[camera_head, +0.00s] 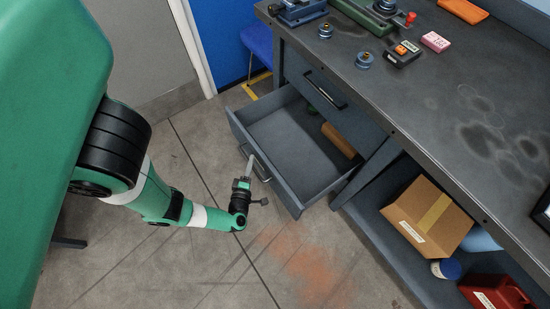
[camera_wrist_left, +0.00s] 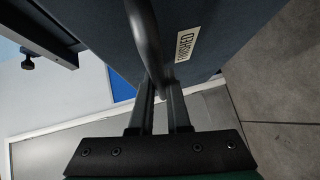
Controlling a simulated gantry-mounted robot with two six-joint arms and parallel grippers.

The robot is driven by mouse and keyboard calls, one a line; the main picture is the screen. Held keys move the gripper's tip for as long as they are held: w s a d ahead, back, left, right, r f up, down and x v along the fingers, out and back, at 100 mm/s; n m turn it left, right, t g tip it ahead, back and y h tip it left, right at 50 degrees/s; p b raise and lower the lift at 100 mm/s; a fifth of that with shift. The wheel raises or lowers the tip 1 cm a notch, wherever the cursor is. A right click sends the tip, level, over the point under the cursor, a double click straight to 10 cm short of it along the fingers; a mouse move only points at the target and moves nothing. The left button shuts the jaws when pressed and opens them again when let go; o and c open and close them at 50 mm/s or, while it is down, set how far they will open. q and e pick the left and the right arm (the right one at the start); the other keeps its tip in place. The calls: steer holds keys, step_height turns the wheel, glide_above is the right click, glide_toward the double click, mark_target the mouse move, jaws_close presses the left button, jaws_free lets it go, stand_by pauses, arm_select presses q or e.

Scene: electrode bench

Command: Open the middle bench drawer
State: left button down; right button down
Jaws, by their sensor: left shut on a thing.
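The open bench drawer (camera_head: 285,150) is a grey drawer below another drawer, pulled well out from the bench. Its bar handle (camera_head: 262,170) is on its front panel. My left gripper (camera_head: 249,172) is at the handle, shut on it. In the left wrist view the dark handle bar (camera_wrist_left: 148,45) runs down between my two fingers (camera_wrist_left: 161,98). The drawer front (camera_wrist_left: 195,25) shows there with a pale label (camera_wrist_left: 187,43). A brown block (camera_head: 339,140) and a small green thing (camera_head: 311,109) lie toward the back of the drawer. My right gripper is not in view.
The upper drawer (camera_head: 335,108) is shut, with its own handle (camera_head: 325,90). A cardboard box (camera_head: 427,215) and a red container (camera_head: 495,292) sit on the lower shelf at right. A blue stool (camera_head: 258,41) stands behind. The floor before the drawer is clear.

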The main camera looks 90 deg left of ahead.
arm_select(q)
steer(key=c, duration=0.9)
jaws_free()
steer(key=shift+w+a, duration=0.1)
steer(key=shift+d, duration=0.2)
steer(key=shift+d+r, duration=0.15)
steer(key=shift+d, duration=0.45)
steer(key=p+v, duration=0.3)
steer(key=v, duration=0.7)
